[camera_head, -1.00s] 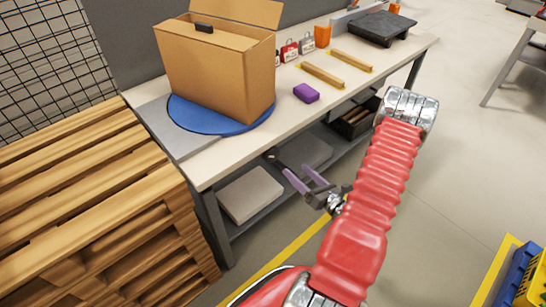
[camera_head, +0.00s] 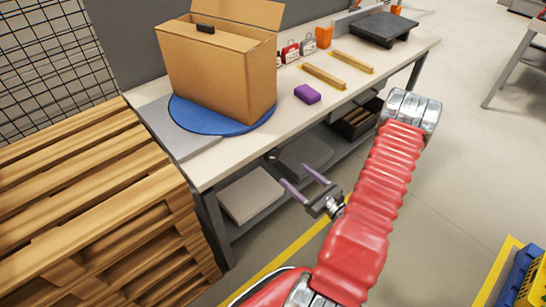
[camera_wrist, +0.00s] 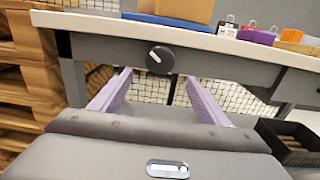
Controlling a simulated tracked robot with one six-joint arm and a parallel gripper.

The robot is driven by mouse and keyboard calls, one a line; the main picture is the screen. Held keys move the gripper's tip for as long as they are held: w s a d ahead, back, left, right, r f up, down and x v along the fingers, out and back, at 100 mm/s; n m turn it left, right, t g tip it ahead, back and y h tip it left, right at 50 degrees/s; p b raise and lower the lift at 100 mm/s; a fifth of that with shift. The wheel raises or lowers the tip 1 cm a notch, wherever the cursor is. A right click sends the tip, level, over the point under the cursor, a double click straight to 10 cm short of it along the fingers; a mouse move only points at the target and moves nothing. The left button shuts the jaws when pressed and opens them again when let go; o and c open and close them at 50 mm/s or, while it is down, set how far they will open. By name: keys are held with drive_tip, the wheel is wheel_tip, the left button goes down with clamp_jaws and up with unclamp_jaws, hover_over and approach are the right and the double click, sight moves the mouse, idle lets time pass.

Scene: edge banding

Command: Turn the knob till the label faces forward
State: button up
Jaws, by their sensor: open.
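A round dark knob (camera_wrist: 160,59) with a white pointer mark sits on the front rail of the bench. The mark tilts to the upper left. The knob also shows small below the bench edge in the head view (camera_head: 272,155). A cardboard box (camera_head: 220,72) with a raised flap stands on a blue turntable (camera_head: 200,116) on the bench. A small black piece is on its top; I see no clear label on the visible sides. My gripper (camera_head: 296,174) is open and empty, its purple fingers pointing at the knob. In the wrist view the fingertips (camera_wrist: 157,76) are either side of and below the knob, apparently apart from it.
The bench top (camera_head: 240,150) holds a purple block (camera_head: 307,94), wooden strips, padlocks and a dark plate at the far end. A lower shelf carries a grey slab (camera_head: 250,194) and a dark crate (camera_head: 357,120). A stacked wooden pallet (camera_head: 90,200) stands close on the left.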

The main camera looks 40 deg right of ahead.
sight(274, 158)
drive_tip(key=w, duration=1.3)
drive_tip(key=shift+w+a, duration=0.1)
drive_tip(key=shift+a, duration=0.25)
drive_tip(key=c, duration=1)
drive_tip(key=shift+o, duration=0.2)
drive_tip(key=shift+m, duration=0.3)
drive_tip(key=m, duration=0.3)
drive_tip(key=shift+a, duration=0.1)
drive_tip(key=shift+m, duration=1.9)
